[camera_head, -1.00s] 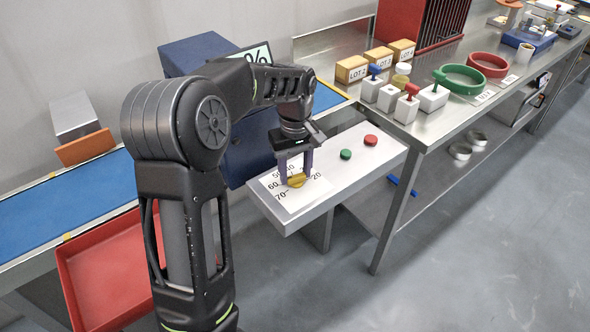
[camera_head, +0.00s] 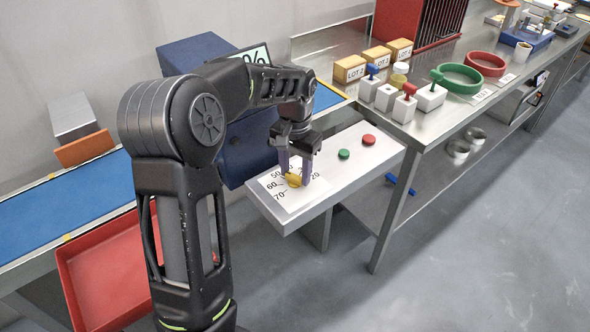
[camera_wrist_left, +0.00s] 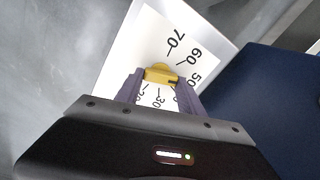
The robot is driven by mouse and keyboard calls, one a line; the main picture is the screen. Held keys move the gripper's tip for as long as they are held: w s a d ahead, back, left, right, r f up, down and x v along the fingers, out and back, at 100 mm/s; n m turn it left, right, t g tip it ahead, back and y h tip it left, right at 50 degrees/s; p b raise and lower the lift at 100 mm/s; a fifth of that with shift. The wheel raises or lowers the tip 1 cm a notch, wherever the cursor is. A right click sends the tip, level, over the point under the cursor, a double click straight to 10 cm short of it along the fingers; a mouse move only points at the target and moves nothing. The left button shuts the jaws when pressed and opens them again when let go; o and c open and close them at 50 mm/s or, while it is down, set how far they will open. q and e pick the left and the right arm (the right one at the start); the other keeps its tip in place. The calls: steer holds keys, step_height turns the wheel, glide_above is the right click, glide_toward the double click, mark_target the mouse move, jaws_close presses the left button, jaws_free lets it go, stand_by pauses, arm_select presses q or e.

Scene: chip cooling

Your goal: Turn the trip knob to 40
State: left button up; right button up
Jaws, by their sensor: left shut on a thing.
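The yellow trip knob (camera_head: 294,180) sits on a white dial plate (camera_head: 292,204) on the grey panel, below my left gripper (camera_head: 295,178). The gripper points down with its two purple fingers shut on the knob. In the left wrist view the knob (camera_wrist_left: 157,73) shows between the fingertips (camera_wrist_left: 160,76). A dark mark on its right end faces the part of the scale between 50 and 30. The labels 70, 60, 50, 30 and 20 can be read at least in part; the 40 is hidden by a finger. My right gripper is not in view.
A green button (camera_head: 344,154) and a red button (camera_head: 369,139) sit on the panel to the right. A dark blue box (camera_head: 250,150) stands close behind. The steel table (camera_head: 440,120) at right holds stamps, boxes and rings. A red tray (camera_head: 105,255) is at left.

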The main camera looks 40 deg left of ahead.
mark_target(297, 175)
arm_select(q)
steer(key=m, duration=0.3)
steer(key=shift+m, duration=0.3)
steer(key=m, duration=0.4)
steer(key=shift+d, duration=0.1)
steer(key=o, duration=1.4)
steer(key=shift+c, duration=0.2)
step_height(297, 175, up, 8)
steer(key=shift+f, duration=0.1)
steer(key=shift+d, duration=0.1)
